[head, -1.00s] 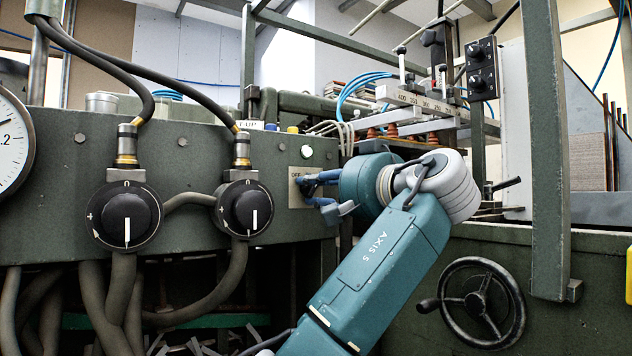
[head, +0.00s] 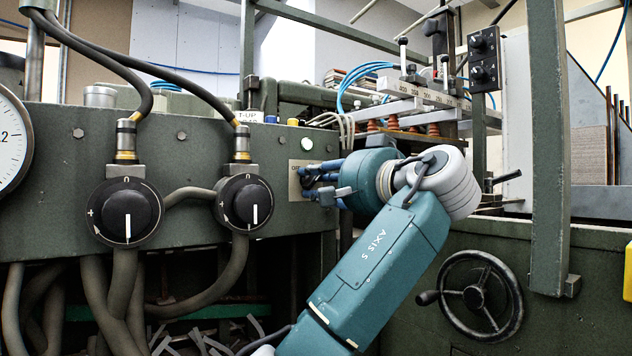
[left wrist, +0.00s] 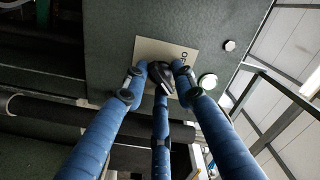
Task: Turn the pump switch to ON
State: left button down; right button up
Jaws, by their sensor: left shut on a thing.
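The pump switch (left wrist: 158,70) is a black knob on a pale label plate (left wrist: 178,52) on the dark green panel. The plate's lettering is only partly legible in the left wrist view. My left gripper (left wrist: 158,84) has its blue fingers closed around the knob, two on one side and one on the other as far as I can tell. In the head view the left gripper (head: 318,182) reaches the panel from the right, and its fingers cover the knob and most of the plate (head: 294,178). My right gripper is in neither view.
Two large black dials (head: 126,212) (head: 245,204) with thick cables stand left of the switch. A white round button (head: 307,144) sits just above the plate. A handwheel (head: 481,296) and a green upright post (head: 549,150) are at the right.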

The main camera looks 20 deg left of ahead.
pick_arm(q)
jog(key=c, duration=1.7)
grip_release()
jog(key=shift+w+d+f, duration=0.1)
jog(key=shift+d+f, duration=0.15)
jog(key=shift+f, duration=0.05)
jog(key=shift+o, duration=0.2)
jog(key=shift+r, duration=0.1)
jog(key=v, duration=1.2)
jog(key=shift+a, duration=0.1)
